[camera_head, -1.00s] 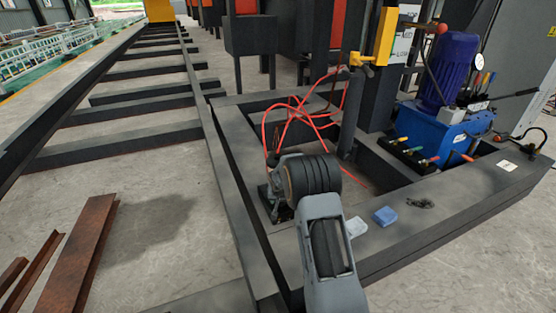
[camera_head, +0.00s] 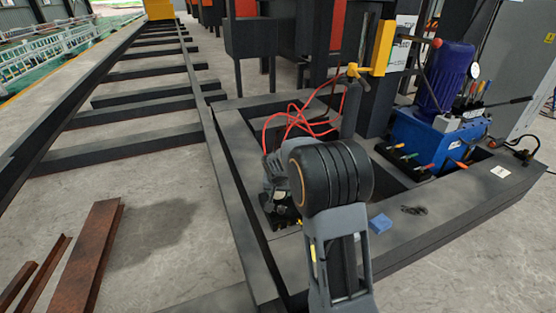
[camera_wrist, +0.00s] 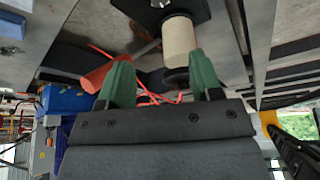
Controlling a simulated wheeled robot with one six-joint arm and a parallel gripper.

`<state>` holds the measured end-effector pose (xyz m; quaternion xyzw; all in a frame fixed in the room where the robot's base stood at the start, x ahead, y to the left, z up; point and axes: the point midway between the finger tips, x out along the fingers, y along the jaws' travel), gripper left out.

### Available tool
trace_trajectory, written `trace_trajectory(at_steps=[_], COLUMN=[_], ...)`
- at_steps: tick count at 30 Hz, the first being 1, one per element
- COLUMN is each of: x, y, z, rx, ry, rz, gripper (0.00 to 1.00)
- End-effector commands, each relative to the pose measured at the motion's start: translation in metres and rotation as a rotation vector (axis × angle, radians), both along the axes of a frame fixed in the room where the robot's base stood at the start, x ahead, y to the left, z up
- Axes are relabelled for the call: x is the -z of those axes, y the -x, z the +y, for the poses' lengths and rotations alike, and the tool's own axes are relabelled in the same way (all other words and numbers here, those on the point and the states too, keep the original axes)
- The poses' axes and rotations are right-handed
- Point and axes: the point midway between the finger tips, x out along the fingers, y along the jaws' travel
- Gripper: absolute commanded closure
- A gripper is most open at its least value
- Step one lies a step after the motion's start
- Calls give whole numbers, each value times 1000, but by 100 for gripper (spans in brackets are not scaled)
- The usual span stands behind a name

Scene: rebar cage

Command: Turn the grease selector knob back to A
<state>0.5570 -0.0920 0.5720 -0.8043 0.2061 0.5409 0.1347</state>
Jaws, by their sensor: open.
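My gripper (camera_wrist: 162,80) shows in the wrist view with two green fingers apart and nothing clearly held between them. A cream cylinder (camera_wrist: 179,40) on a black plate (camera_wrist: 150,10) stands just beyond the fingers, closer to the right one. A dark round part (camera_wrist: 176,78) shows at the cylinder's end, between the fingers; I cannot tell whether it is the selector knob. No A mark is legible. A red part (camera_wrist: 95,75) shows beside the left finger; contact is unclear. In the head view my own arm hides the fingertips and most of the work spot.
Red hoses (camera_head: 290,122) lie looped inside the dark frame (camera_head: 440,210). A blue pump unit (camera_head: 432,138) with coloured levers stands at the right. A blue block (camera_head: 380,224) lies on the front beam. Rusty steel sections (camera_head: 95,255) lie on the floor at left.

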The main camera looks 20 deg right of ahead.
Motion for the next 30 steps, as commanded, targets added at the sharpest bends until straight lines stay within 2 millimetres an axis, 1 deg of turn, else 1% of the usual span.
trace_trajectory(at_steps=[1, 3, 9, 15, 21, 27, 30], x=[-17, -31, -70, -104, -129, -142, -145], y=[4, 8, 23, 37, 49, 56, 58], z=[2, 5, 12, 19, 24, 27, 28], rx=[-6, -16, -48, -75, -97, -111, -115], ry=[0, 1, 3, 3, 4, 4, 4], rz=[0, 3, 10, 16, 21, 25, 26], gripper=[41, 41, 41, 41, 41, 41, 41])
